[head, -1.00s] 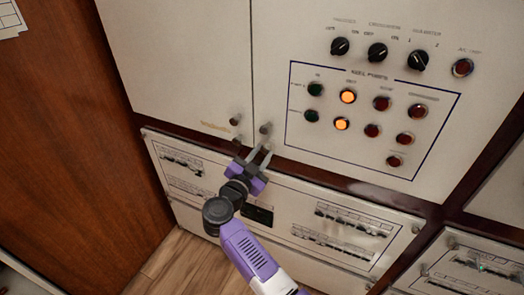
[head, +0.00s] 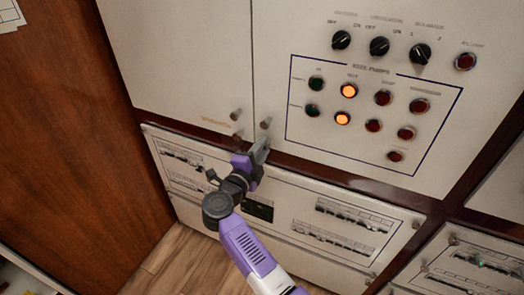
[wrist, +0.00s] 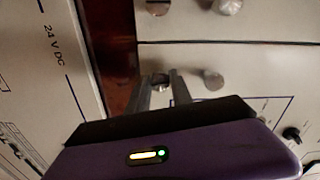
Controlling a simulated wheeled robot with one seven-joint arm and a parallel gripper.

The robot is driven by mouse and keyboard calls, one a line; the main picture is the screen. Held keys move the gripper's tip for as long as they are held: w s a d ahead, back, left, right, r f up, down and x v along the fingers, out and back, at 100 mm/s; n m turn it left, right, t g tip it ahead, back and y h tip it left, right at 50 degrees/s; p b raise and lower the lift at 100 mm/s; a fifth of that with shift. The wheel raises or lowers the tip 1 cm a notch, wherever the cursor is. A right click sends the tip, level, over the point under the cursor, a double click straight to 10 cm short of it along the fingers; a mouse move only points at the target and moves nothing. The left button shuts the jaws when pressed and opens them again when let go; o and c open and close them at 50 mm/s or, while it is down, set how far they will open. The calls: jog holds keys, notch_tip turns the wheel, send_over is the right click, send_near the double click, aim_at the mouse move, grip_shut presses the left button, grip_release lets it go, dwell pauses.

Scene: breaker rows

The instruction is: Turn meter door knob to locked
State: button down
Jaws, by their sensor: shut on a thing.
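A small round metal knob (wrist: 160,81) near the bottom edge of the right-hand cabinet panel is between the fingers of my gripper. My gripper (head: 261,146) is shut on this knob, and its fingers hide most of it in the head view. The wrist view shows both fingers (wrist: 161,91) on either side of it. Another knob (head: 265,123) sits just above on the same panel and is free of the fingers. I cannot read a label that names the meter door.
Two more knobs (head: 236,115) sit on the left-hand door across the narrow gap. A dark frame strip (head: 310,168) runs below the panels, with a breaker panel (head: 290,222) under it. Black switches (head: 379,46) and lit lamps (head: 349,90) are to the upper right.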

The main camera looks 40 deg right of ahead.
jog(key=shift+m+b, duration=0.35)
jog(key=shift+m, duration=0.85)
jog(key=c, duration=1.1)
grip_release()
jog(key=shift+c, duration=0.2)
jog(key=v, duration=0.7)
jog(key=shift+s+a+b, duration=0.15)
jog(key=shift+a+b, duration=0.2)
jog(key=shift+b, duration=0.05)
